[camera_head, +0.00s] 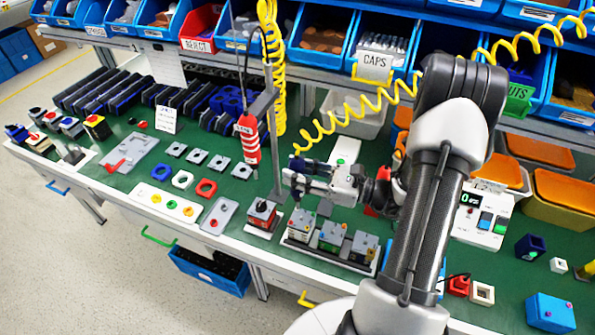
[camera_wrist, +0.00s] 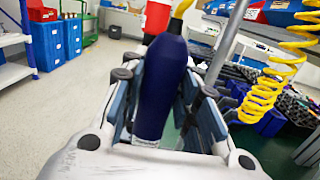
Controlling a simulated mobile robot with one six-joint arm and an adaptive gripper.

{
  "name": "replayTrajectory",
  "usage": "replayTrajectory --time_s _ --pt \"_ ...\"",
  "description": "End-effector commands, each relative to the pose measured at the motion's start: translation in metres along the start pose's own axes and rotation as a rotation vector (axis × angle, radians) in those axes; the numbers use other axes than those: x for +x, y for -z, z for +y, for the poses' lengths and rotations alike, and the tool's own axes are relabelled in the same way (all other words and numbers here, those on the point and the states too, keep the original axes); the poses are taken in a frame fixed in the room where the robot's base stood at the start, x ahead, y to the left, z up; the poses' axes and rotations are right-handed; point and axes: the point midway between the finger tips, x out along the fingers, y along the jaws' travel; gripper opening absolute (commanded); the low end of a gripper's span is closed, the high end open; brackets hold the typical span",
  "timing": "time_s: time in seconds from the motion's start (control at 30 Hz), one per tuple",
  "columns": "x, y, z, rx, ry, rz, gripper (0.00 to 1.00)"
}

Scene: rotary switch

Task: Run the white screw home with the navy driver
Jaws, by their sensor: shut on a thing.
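The navy driver (camera_wrist: 162,88) is between the two finger pads of my gripper (camera_wrist: 165,110) in the wrist view, and the gripper is shut on it. In the head view the navy top of the driver (camera_head: 297,163) shows at the tip of my gripper (camera_head: 302,181), under the coiled yellow cord. The gripper is above the worktop, over the left part of a tray (camera_head: 347,262) of small switch blocks. Coloured dots show on the blocks' tops, but I cannot tell which one is the white screw. The driver's lower end is hard to make out.
A grey post (camera_head: 276,150) stands close left of my gripper. A red tool (camera_head: 248,140) hangs beside it. A white device with a display (camera_head: 482,218) stands at right. Blue bins (camera_head: 320,32) line the back.

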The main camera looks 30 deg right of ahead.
Motion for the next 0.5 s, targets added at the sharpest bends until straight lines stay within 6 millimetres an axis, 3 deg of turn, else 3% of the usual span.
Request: replayTrajectory --time_s 0.5 --pt "0.002 -0.030 0.000 -0.001 0.000 -0.001 0.00"
